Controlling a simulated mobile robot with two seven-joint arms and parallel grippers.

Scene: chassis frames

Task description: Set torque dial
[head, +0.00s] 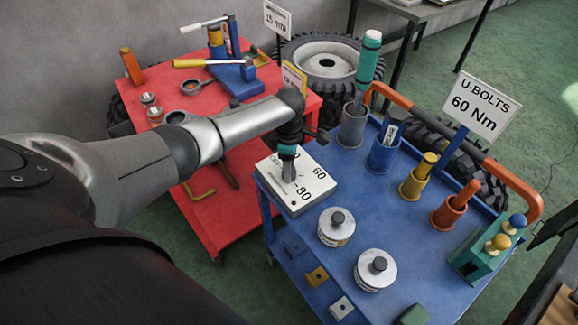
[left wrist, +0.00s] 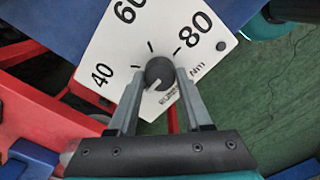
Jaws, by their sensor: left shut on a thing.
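The torque dial is a white plate (head: 316,189) with black numbers on the near left corner of the blue cart. Its round dark knob (left wrist: 159,72) shows in the left wrist view, with 40, 60 and 80 around it. A pale mark on the knob points down and slightly left there, away from the printed numbers. My left gripper (head: 288,172) reaches down over the plate. In the left wrist view its two fingers (left wrist: 158,82) are shut on the knob, one on each side. In the head view the gripper hides the knob. My right gripper is not in view.
A sign (head: 480,106) on the blue cart (head: 358,190) reads "U-BOLTS 60 Nm". Cups with tools and two round silver pieces (head: 337,226) stand on that cart. A red cart (head: 205,105) with tools stands behind left. An orange-ended handle rail (head: 440,130) runs along the far side.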

